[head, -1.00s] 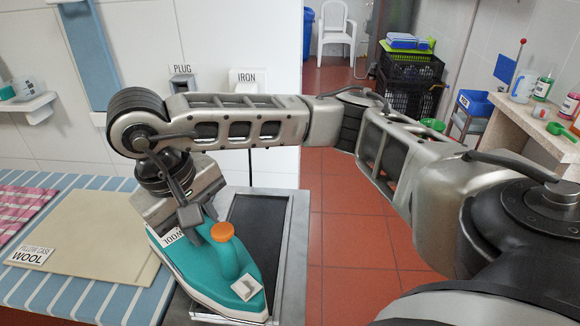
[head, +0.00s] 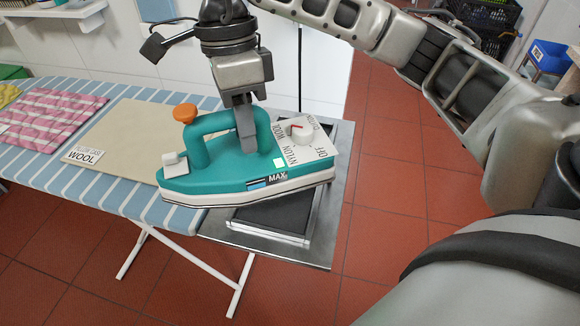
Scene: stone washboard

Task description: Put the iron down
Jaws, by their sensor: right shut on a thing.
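The teal iron (head: 220,174) has an orange knob, a white dial plate and a pale soleplate. My right gripper (head: 246,138) comes down from above and is shut on the iron's handle. The iron sits over the left part of the dark metal iron rest (head: 325,196) at the end of the ironing board. Its tip points left and reaches over the board's edge. I cannot tell whether its soleplate touches the rest. My left gripper is not in view.
The striped ironing board (head: 95,185) bears a beige pillow case (head: 125,140) with a WOOL label (head: 84,156) and a pink checked cloth (head: 50,115). Red floor tiles (head: 390,160) lie clear to the right. A blue bin (head: 548,55) stands at the back right.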

